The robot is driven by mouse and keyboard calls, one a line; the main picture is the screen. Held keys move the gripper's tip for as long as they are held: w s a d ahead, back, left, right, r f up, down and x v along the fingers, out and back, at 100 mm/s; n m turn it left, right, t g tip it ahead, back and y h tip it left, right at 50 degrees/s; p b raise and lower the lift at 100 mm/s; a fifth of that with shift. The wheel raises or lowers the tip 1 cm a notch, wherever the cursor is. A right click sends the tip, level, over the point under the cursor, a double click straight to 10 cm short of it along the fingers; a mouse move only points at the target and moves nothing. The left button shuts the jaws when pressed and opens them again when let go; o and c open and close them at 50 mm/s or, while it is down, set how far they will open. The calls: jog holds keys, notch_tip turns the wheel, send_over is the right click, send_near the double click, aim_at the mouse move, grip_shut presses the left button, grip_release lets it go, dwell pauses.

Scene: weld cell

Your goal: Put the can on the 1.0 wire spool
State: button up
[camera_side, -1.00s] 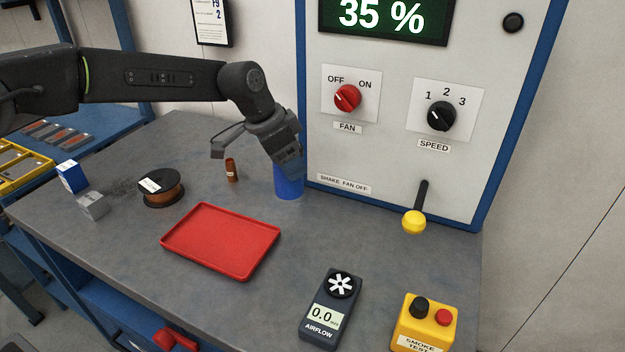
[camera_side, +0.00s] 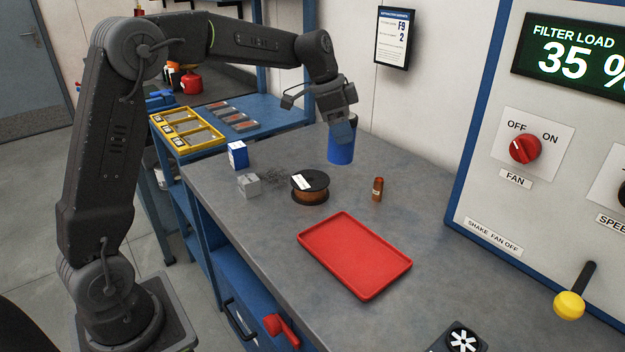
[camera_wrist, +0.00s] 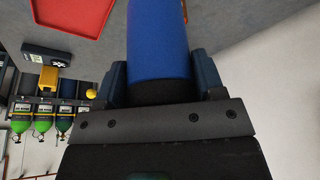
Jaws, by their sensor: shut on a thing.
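The blue can (camera_side: 341,152) is held upright, or nearly so, between the jaws of my gripper (camera_side: 342,132) over the far part of the bench. It also fills the top middle of the wrist view (camera_wrist: 158,45), with a jaw on each side. The wire spool (camera_side: 310,188) lies flat on the bench, nearer the camera and left of the can. It has dark flanges, copper-coloured wire and a white label on top that is too small to read. The can is apart from the spool. Its height above the bench is hard to tell.
A small brown bottle (camera_side: 377,190) stands right of the spool. A red tray (camera_side: 355,256) lies in front. A grey metal block (camera_side: 249,185) and a blue-white box (camera_side: 237,154) are left of the spool. A wall panel with knobs (camera_side: 525,150) borders the right.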

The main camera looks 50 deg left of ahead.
jog(key=s+a+r, duration=0.1)
jog(key=s+a, duration=0.4)
jog(key=a, duration=0.3)
jog(key=s+a+r, duration=0.2)
jog(key=s+a, duration=0.3)
jog(key=a, duration=0.3)
send_over(310, 179)
notch_tip(310, 179, down, 7)
jog(key=shift+f, duration=2.1)
jog(key=shift+f, duration=0.1)
jog(key=o, duration=1.2)
jog(key=shift+f, duration=0.1)
jog(key=shift+c, duration=0.2)
